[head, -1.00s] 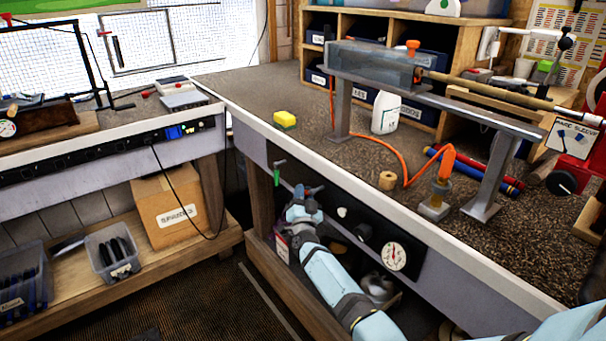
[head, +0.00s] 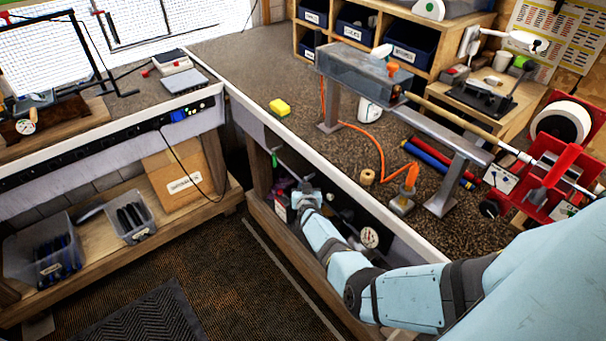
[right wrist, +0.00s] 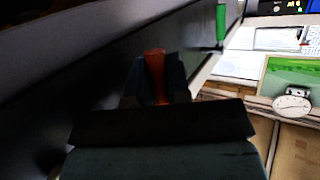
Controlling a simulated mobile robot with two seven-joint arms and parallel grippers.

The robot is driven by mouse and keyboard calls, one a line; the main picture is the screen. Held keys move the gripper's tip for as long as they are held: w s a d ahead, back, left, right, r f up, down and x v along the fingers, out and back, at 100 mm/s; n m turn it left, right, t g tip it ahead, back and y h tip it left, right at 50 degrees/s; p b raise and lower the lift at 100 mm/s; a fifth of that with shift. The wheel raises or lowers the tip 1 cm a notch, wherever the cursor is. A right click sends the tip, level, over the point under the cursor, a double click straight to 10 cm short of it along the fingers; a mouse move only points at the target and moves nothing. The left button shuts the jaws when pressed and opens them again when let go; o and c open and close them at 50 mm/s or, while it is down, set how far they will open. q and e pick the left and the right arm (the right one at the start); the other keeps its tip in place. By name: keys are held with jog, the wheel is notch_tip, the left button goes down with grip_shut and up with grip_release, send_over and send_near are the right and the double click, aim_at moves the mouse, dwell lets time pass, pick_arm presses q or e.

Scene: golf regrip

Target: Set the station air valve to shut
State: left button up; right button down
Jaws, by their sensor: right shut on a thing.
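My right gripper (head: 304,190) is at the dark front panel under the bench edge. In the right wrist view it is shut on an orange-red handle (right wrist: 155,72), which stands upright between the fingers. The fingers hide the handle's lower end and its mount, so I cannot read the valve's setting. A green handle (head: 275,160) on the same bench front is to the left of the gripper. It also shows in the right wrist view (right wrist: 221,24), apart from the fingers. A round white gauge (head: 370,238) is on the panel to the right. My left gripper is not in view.
The bench top (head: 262,75) overhangs the panel. A cardboard box (head: 182,178) is on the left shelf. The floor (head: 220,265) in front is open.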

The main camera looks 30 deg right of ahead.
jog(key=shift+s+a+g+p, duration=0.1)
jog(key=shift+s+g+p, duration=0.2)
jog(key=shift+g+p, duration=0.5)
jog(key=shift+s+f+n+y+p, duration=0.15)
jog(key=shift+n+y+p, duration=0.15)
jog(key=shift+p, duration=0.15)
jog(key=c, duration=1.4)
grip_release()
jog(key=shift+o, duration=0.2)
